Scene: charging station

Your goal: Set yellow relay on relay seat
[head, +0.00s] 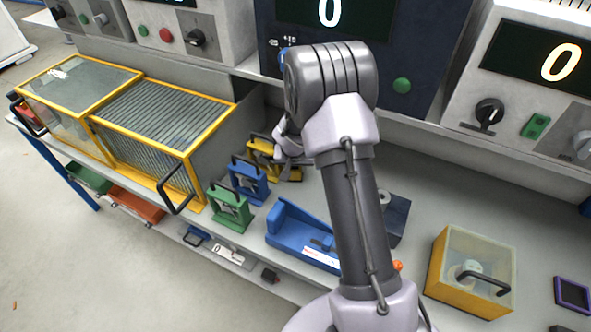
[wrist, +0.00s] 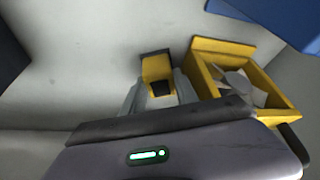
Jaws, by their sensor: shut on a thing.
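The yellow relay (head: 262,149) is a small yellow frame with a dark handle, behind the blue and green relays on the bench in the head view. My gripper (head: 285,140) is at its right side, partly hidden by my arm. In the wrist view my gripper (wrist: 156,88) is shut, with a yellow piece with a dark part (wrist: 157,68) between its fingers. A yellow open frame (wrist: 277,97) with pale parts inside shows just right of the fingers. I cannot tell whether the relay touches the bench, nor which fixture is the relay seat.
A blue relay (head: 247,183) and a green relay (head: 229,208) stand in front. A blue cradle (head: 290,232), a dark block (head: 399,215) and a clear-topped yellow box (head: 448,282) lie to the right. Yellow-framed cabinets (head: 150,122) stand left; instrument panels line the back.

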